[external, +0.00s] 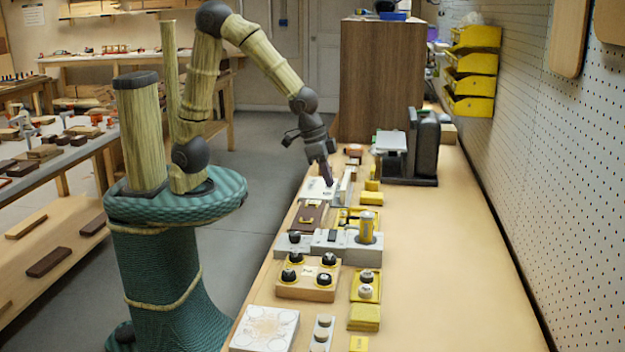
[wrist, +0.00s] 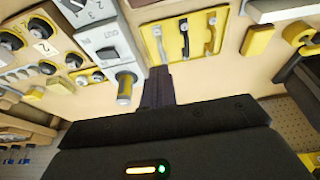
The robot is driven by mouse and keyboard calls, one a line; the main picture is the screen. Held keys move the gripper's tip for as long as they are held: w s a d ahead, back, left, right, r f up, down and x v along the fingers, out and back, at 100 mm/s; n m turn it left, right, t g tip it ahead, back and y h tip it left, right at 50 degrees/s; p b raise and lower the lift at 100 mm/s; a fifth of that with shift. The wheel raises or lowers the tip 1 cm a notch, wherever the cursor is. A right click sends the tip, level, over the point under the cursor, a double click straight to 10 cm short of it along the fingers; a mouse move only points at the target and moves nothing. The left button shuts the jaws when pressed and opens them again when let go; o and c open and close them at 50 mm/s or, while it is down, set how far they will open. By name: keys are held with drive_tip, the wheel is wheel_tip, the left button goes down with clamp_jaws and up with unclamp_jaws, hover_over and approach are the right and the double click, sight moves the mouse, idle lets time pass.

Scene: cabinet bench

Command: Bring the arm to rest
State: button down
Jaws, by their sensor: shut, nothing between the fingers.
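My arm reaches out over the bench (external: 450,270) from its base on the left in the external view. My gripper (external: 329,183) points down just above the far part of the row of panels, near a white box with an upright plate (external: 316,190). In the wrist view my gripper's dark fingers (wrist: 158,72) are together with nothing between them. They end near the lower edge of a yellow panel with several handles (wrist: 186,38). I cannot tell whether the fingertips touch anything.
A grey unit with a yellow cylinder (external: 366,227) and a wooden block with black knobs (external: 308,280) stand nearer on the bench. A dark machine (external: 424,150) and a brown cabinet (external: 380,80) stand beyond. The bench's right side is clear up to the pegboard wall (external: 560,160).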

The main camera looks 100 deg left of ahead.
drive_tip(key=s+a+r+g+p, duration=0.1)
drive_tip(key=s+a+r+p, duration=0.1)
drive_tip(key=s+r+p, duration=0.6)
drive_tip(key=s+p, duration=0.2)
drive_tip(key=s, duration=0.1)
drive_tip(key=shift+s+a, duration=0.2)
drive_tip(key=shift+a, duration=0.15)
idle(0.9)
